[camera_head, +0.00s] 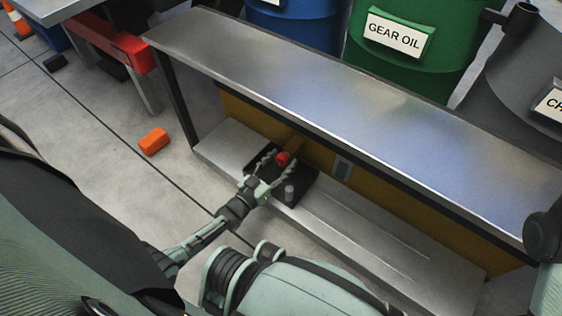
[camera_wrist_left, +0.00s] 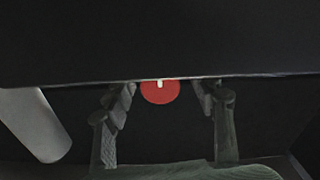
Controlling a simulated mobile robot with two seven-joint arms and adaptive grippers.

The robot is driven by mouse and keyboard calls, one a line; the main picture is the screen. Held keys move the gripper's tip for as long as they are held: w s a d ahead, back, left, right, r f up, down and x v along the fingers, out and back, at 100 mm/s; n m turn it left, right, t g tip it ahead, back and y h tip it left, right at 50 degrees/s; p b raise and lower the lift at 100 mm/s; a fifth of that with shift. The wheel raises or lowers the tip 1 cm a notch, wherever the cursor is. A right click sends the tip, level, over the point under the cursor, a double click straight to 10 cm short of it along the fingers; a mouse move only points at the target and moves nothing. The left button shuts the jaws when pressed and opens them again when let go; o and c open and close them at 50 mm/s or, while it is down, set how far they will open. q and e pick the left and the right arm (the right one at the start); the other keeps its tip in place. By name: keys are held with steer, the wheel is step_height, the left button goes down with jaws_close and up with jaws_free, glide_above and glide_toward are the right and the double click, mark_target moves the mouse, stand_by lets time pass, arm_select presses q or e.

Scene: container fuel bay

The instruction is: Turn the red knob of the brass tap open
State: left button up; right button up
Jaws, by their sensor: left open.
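The red knob (camera_head: 283,158) of the brass tap (camera_head: 296,145) shows in the head view, under the metal bench top and near the yellow back panel. My left gripper (camera_head: 273,168) reaches in from the left, with its fingers apart around the knob. In the left wrist view the round red knob (camera_wrist_left: 160,91) with a white mark at its upper edge sits between the two open fingers (camera_wrist_left: 165,100). Both fingers look apart from the knob there. The brass body is hidden in the wrist view. My right gripper is not in view.
The metal bench top (camera_head: 330,80) overhangs the tap above the lower shelf (camera_head: 350,235). A black tray (camera_head: 298,190) with a small grey cylinder (camera_head: 290,193) lies below the tap. An orange block (camera_head: 153,141) lies on the floor. Blue and green drums (camera_head: 405,65) stand behind.

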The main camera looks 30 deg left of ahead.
arm_select(q)
steer(key=c, duration=1.2)
steer(key=shift+o, duration=0.2)
steer(key=shift+n, duration=0.3)
steer(key=n, duration=0.3)
steer(key=shift+n, duration=0.3)
steer(key=n, duration=0.4)
steer(key=shift+n, duration=0.3)
steer(key=n, duration=0.4)
steer(key=shift+n, duration=2.5)
